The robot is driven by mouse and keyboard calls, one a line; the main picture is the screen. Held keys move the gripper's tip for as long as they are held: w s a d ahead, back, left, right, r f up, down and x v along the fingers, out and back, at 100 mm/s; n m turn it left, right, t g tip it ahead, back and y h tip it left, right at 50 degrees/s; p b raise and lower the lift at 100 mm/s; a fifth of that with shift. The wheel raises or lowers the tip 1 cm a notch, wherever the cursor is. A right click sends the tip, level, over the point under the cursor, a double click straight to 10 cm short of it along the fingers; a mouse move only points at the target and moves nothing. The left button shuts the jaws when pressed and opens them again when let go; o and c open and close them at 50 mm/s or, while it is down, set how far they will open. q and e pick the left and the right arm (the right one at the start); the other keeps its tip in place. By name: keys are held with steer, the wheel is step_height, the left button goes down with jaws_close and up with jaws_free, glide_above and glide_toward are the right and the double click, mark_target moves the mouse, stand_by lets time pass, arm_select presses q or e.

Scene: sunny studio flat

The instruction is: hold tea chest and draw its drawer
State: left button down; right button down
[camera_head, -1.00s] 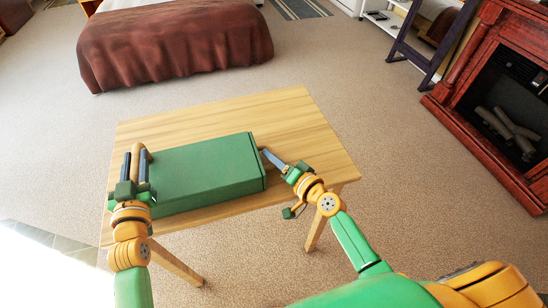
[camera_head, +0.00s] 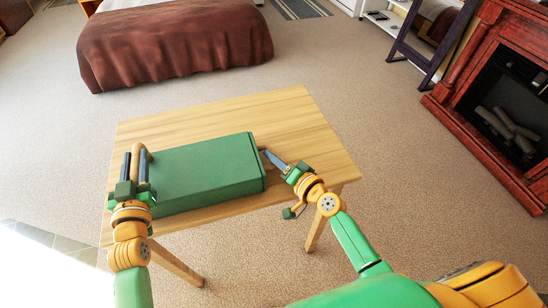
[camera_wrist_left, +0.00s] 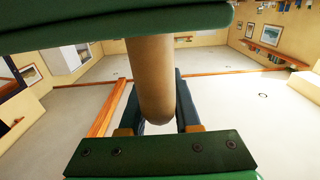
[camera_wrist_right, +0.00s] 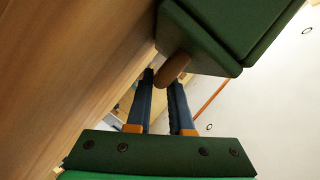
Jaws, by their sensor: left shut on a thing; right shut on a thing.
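The green tea chest (camera_head: 205,172) lies on the wooden table. My left gripper (camera_head: 137,168) is shut on the wooden handle (camera_head: 141,152) at the chest's left end. In the left wrist view, this round handle (camera_wrist_left: 151,80) stands between the fingers. My right gripper (camera_head: 275,159) is at the chest's right end, at a small wooden knob (camera_head: 263,149). In the right wrist view, the knob (camera_wrist_right: 173,70) sits between the fingertips, on the green end face (camera_wrist_right: 195,50).
The table (camera_head: 300,125) has bare wood behind the chest and to its right. A bed with a brown cover (camera_head: 175,45) stands beyond it. A fireplace (camera_head: 500,100) stands at the right, with carpet between.

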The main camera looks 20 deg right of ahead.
stand_by(0.6)
steer(key=d, duration=1.1)
steer(key=shift+d, duration=0.1)
steer(key=c, duration=0.8)
jaws_free()
steer(key=shift+s, duration=0.1)
steer(key=v, duration=1.2)
